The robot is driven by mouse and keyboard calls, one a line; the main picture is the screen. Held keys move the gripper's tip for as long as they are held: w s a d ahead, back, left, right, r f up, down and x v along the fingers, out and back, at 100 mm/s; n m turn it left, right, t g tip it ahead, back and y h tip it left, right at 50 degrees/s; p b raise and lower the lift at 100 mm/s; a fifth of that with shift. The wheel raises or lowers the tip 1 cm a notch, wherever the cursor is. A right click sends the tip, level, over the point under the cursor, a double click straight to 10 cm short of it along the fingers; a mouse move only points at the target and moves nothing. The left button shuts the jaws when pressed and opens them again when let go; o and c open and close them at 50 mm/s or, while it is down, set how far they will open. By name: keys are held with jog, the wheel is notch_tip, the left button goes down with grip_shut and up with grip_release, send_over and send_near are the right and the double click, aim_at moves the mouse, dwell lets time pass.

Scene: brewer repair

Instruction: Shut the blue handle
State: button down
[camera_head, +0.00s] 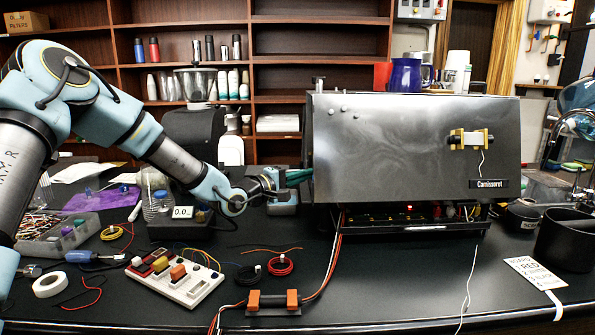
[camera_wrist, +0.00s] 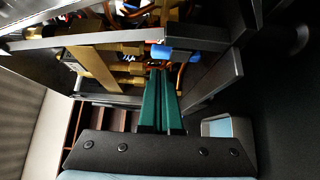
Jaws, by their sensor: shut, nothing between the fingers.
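The blue handle (camera_wrist: 172,54) shows in the wrist view among brass pipes inside the open side of the brewer. It lies just beyond and slightly right of my fingertips; I cannot tell whether they touch it. My gripper (camera_wrist: 159,72) has its green fingers together and empty, reaching into that opening. In the head view, my gripper (camera_head: 305,175) is at the left side of the steel brewer (camera_head: 405,145), and the housing hides the handle.
Dark panel edges (camera_wrist: 215,75) flank the opening in the wrist view. Near my arm on the bench are a scale (camera_head: 182,212), a button board (camera_head: 175,275) and loose wires. A black container (camera_head: 567,240) stands at the right.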

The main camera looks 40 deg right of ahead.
aim_at(305, 196)
jog(key=shift+s+a+p, duration=0.3)
jog(key=shift+s+a, duration=0.45)
jog(key=shift+s, duration=0.2)
jog(key=shift+f+b, duration=0.15)
jog(key=shift+b, duration=0.25)
jog(key=shift+s+a+m+h+b, duration=0.1)
jog(key=shift+m+h+b, duration=0.75)
jog(key=shift+b, duration=0.95)
jog(key=m+h+b, duration=0.1)
jog(key=b, duration=0.2)
jog(key=m+g+b, duration=0.1)
jog(key=m+b, duration=0.1)
jog(key=b, duration=0.1)
jog(key=shift+s+a+f+h, duration=0.1)
jog(key=shift+f+h, duration=0.25)
jog(key=m+g+b, duration=0.1)
jog(key=m+b, duration=0.1)
jog(key=m+g+h+b, duration=0.1)
jog(key=m+b, duration=0.2)
jog(key=shift+s+a+r+g+h, duration=0.1)
jog(key=shift+s+g+h, duration=0.1)
jog(key=shift+g+h, duration=0.1)
jog(key=shift+s+a+r+b, duration=0.1)
jog(key=shift+r+b, duration=0.1)
jog(key=shift+b, duration=0.25)
jog(key=shift+s+f, duration=0.1)
jog(key=shift+s, duration=0.1)
